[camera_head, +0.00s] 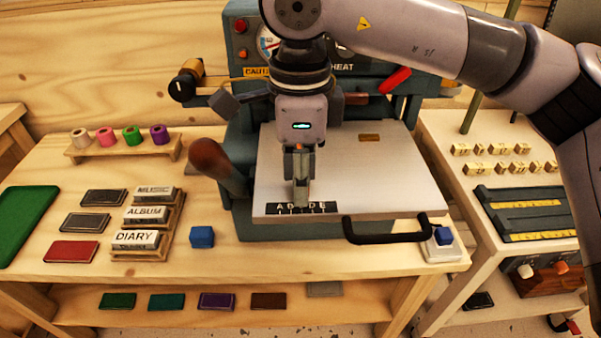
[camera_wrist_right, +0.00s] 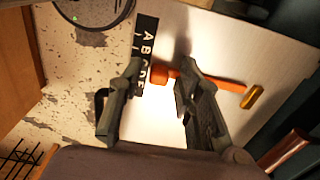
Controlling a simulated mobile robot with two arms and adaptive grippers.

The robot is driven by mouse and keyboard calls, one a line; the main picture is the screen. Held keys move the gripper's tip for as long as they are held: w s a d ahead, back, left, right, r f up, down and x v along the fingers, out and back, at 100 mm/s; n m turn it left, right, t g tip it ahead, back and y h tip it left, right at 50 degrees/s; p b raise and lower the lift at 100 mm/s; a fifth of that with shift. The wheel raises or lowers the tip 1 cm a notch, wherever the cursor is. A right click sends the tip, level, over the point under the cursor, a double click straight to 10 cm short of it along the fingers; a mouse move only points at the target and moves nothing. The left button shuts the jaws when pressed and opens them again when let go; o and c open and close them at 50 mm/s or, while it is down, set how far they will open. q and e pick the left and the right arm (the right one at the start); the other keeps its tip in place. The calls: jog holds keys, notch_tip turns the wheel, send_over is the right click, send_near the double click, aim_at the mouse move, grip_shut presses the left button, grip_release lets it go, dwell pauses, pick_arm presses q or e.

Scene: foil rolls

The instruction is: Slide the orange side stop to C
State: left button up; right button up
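The orange side stop (camera_wrist_right: 220,84) is a bar with a wider end lying on the pale plate (camera_head: 400,190) of the press. In the right wrist view its wider end is near the D of the black letter strip (camera_wrist_right: 147,45); a finger partly covers that area, so the exact mark is unclear. The strip also shows at the plate's front edge in the head view (camera_head: 327,207). My right gripper (camera_wrist_right: 158,70) is open above the plate, with the stop's wider end between its fingertips; contact cannot be told. In the head view my right gripper (camera_head: 301,200) hides most of the stop. My left gripper is out of view.
A black handle (camera_head: 388,236) curves out from the plate's front. A brown knob (camera_head: 209,155) stands at its left. A blue block (camera_head: 202,237), the label rack (camera_head: 140,256) and foil rolls (camera_head: 133,134) are on the left. The side table (camera_head: 445,143) at right holds letter blocks.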

jog(key=shift+d, duration=0.15)
jog(key=shift+r, duration=0.35)
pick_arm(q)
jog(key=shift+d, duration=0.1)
pick_arm(e)
notch_tip(320, 180, up, 11)
jog(key=shift+r, duration=0.15)
jog(key=shift+c, duration=0.3)
